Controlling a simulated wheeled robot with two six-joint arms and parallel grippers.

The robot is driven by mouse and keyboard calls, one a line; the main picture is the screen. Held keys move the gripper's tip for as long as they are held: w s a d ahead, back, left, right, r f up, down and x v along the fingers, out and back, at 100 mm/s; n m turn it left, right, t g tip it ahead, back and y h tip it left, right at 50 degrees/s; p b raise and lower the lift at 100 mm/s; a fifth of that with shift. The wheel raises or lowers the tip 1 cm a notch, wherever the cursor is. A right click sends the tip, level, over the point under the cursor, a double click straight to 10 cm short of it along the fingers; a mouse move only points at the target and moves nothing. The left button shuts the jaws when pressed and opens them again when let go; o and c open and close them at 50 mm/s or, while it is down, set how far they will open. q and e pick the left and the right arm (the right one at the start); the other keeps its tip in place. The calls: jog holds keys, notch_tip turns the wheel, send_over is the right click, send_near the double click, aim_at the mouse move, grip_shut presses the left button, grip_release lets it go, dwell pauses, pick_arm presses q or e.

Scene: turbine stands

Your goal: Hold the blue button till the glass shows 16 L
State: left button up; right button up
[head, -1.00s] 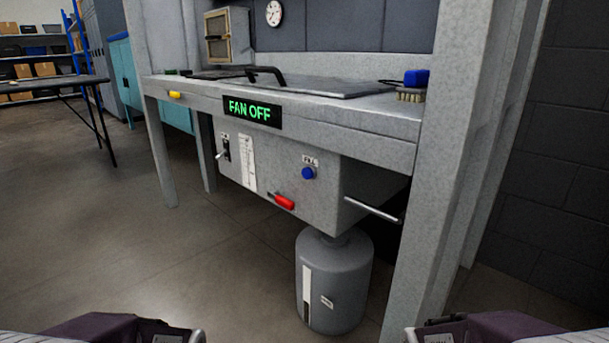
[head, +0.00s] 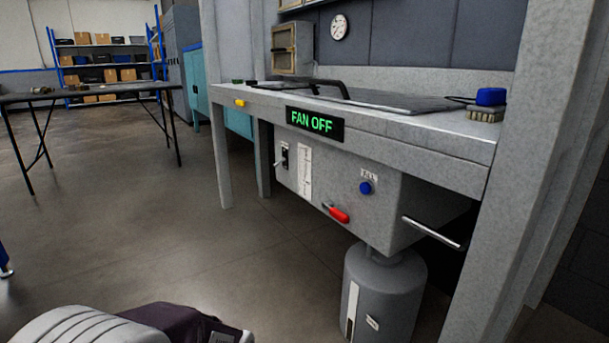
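The blue button (head: 366,188) sits on the front of the grey box under the bench, below a small label reading FILL. A grey tank (head: 385,290) stands under the box. It has a pale vertical strip (head: 352,309), possibly the sight glass, with a dark lower part; no litre figure can be read. Part of my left arm shows at the bottom left, well short of the button, and its fingertips are out of frame. My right gripper is not in view.
A red handle (head: 337,213), a toggle switch (head: 284,158) and a metal bar (head: 432,232) are on the box. The display (head: 315,123) reads FAN OFF. A thick bench post (head: 520,180) stands at the right. The floor at left is open up to a dark table (head: 90,92).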

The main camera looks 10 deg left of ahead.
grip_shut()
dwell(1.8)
